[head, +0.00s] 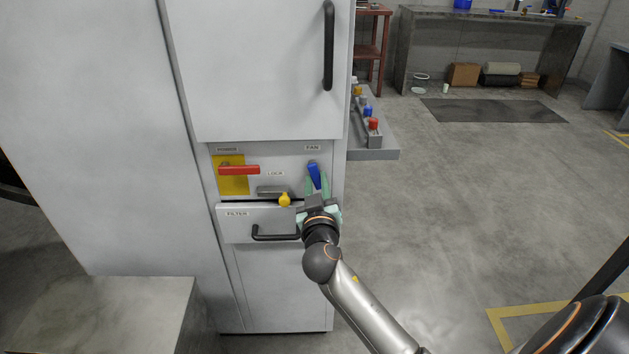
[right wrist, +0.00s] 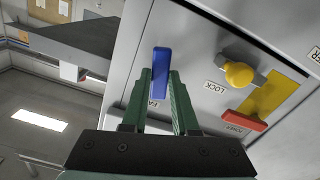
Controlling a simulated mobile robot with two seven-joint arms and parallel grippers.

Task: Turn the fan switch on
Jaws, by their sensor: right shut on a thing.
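The fan switch is a blue lever (head: 313,170) under the FAN label on the white cabinet's panel. It points up with a slight lean to the left in the head view. In the right wrist view the blue lever (right wrist: 161,64) stands between the green fingertips. My right gripper (head: 317,181) reaches up to it from below and is shut on its lower part. The right fingers also show in the right wrist view (right wrist: 165,75). The lever's base is hidden by the fingers. My left gripper is not in view.
Left of the switch are a red power handle (head: 239,170) on a yellow plate and a yellow lock knob (head: 285,200). A filter drawer with a black handle (head: 275,236) lies below. The floor at right is mostly clear.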

